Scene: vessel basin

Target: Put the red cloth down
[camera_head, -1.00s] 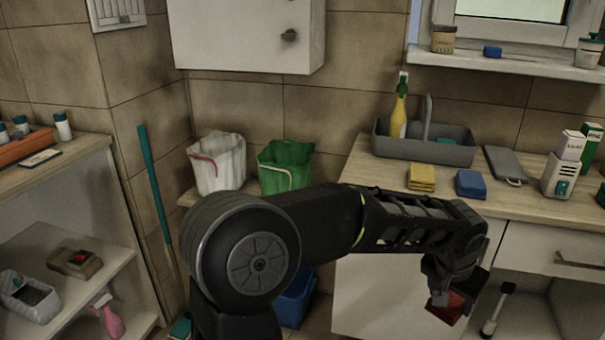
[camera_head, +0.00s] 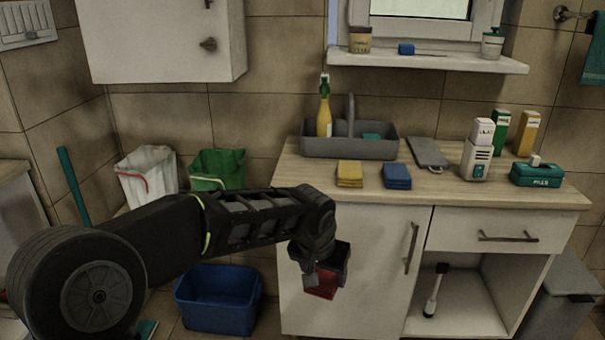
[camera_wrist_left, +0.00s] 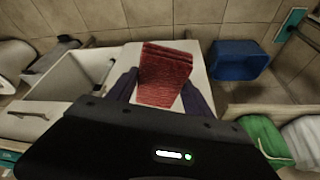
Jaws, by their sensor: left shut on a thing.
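The red cloth (camera_head: 321,283) is a small folded stack. My left gripper (camera_head: 318,272) is shut on it and holds it in the air in front of the white cabinet door, below the counter top. In the left wrist view the cloth (camera_wrist_left: 165,75) sits between the two fingers of my left gripper (camera_wrist_left: 162,90), its ribbed red face showing. A folded yellow cloth (camera_head: 350,173) and a folded blue cloth (camera_head: 397,176) lie side by side near the front of the wooden counter (camera_head: 450,192). My right gripper is not in view.
A grey caddy (camera_head: 350,147) with a yellow bottle (camera_head: 324,112) stands at the counter's back left. A grey board (camera_head: 427,152), a white device (camera_head: 476,158) and a teal box (camera_head: 536,174) stand farther right. A blue bin (camera_head: 218,298) is on the floor. Bare counter lies around the cloths.

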